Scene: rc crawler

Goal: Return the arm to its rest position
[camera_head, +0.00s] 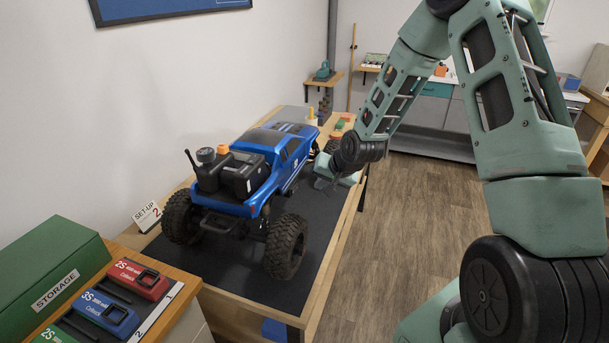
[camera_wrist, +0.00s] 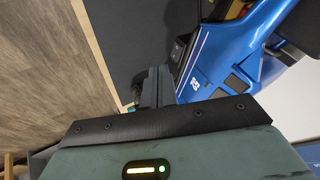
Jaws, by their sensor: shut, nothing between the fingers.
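My arm reaches in from the right of the head view and bends down to the workbench. My gripper (camera_head: 325,182) is beside the right side of the blue RC crawler truck (camera_head: 284,150), over the dark mat. In the wrist view, the gripper's fingers (camera_wrist: 154,88) are together with nothing between them, close to the truck's blue body (camera_wrist: 215,62). I cannot tell whether they touch it. The truck stands on its wheels on the black mat (camera_head: 318,231). Part of its far end is hidden.
A green storage box (camera_head: 48,270) and red and blue battery packs (camera_head: 138,278) are at the lower left. A set-up card (camera_head: 147,215) stands by the wall. Wooden floor (camera_head: 420,225) right of the bench is clear. Counters (camera_head: 435,120) line the back.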

